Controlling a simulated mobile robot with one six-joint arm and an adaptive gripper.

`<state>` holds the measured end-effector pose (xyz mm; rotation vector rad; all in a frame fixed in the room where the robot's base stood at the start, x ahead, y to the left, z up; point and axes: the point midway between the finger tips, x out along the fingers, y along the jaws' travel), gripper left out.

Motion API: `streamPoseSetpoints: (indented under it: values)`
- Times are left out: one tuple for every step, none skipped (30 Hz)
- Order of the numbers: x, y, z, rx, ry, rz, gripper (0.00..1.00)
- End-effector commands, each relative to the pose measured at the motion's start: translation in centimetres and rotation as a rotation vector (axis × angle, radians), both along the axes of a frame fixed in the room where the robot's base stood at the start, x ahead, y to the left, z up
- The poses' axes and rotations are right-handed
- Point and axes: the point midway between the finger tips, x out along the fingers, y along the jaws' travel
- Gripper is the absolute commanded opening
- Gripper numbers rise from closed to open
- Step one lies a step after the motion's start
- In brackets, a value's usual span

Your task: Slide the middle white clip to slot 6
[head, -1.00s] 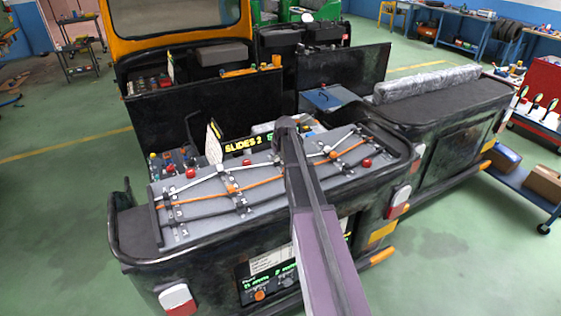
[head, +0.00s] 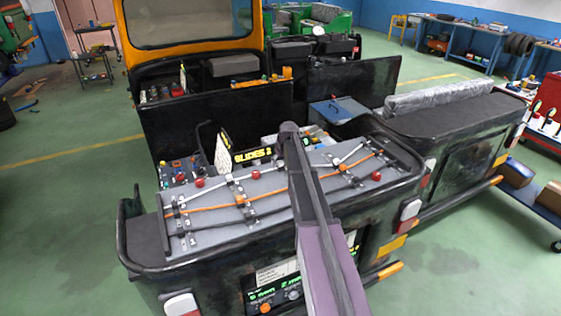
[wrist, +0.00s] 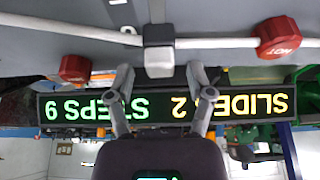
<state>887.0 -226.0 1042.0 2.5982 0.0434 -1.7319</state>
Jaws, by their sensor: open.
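A pale clip (wrist: 158,52) sits on the white cable (wrist: 215,43) in the wrist view, which shows the scene upside down. My gripper (wrist: 159,72) has its two fingers spread, one on each side of the clip; I cannot tell whether either touches it. In the head view, the grey sloping panel (head: 270,192) carries a white cable, an orange cable (head: 210,208) and clips on cross rails. A white clip (head: 229,178) shows left of my arm. My arm hides the panel's middle and my gripper there. I cannot read the slot numbers.
Red knobs, one marked HOT (wrist: 275,37) and another (wrist: 75,68), flank the clip. A display (wrist: 165,106) beyond the fingers reads SLIDES 2 and STEPS 9. A raised black rim borders the panel; green floor (head: 60,210) lies open at left.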

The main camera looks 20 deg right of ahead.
Motion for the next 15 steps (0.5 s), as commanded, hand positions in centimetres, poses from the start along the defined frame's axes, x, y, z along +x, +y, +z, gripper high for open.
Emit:
streamPoseSetpoints:
  values:
    - [0.0, 0.0, 0.0, 0.000, 0.000, 0.000, 0.69]
    - [0.0, 0.0, 0.0, 0.000, 0.001, 0.000, 0.69]
    - [-0.1, 0.0, 0.0, 0.000, 0.001, 0.000, 0.69]
    - [-0.1, 0.0, 0.0, 0.000, 0.001, 0.000, 0.69]
    - [-0.1, 0.0, 0.0, 0.000, 0.001, 0.000, 0.69]
    - [-0.2, 0.0, 0.0, 0.000, 0.001, 0.000, 0.69]
    - [-0.3, 0.0, 0.0, 0.000, 0.001, 0.000, 0.69]
    - [-0.5, 0.0, 0.0, 0.000, 0.001, 0.000, 0.69]
    - [-0.6, 0.0, 0.0, 0.000, 0.001, 0.000, 0.69]
    - [-0.8, 0.0, 0.0, 0.000, 0.001, 0.000, 0.69]
    - [-1.0, 0.0, 0.0, 0.000, 0.001, 0.000, 0.69]
    - [-1.3, 0.0, 0.0, 0.000, 0.001, 0.000, 0.69]
    - [-1.6, 0.0, 0.0, 0.000, 0.002, 0.000, 0.69]
    - [-1.9, 0.0, 0.0, 0.000, 0.002, 0.000, 0.69]
    - [-2.3, 0.0, 0.0, 0.001, 0.002, 0.000, 0.69]
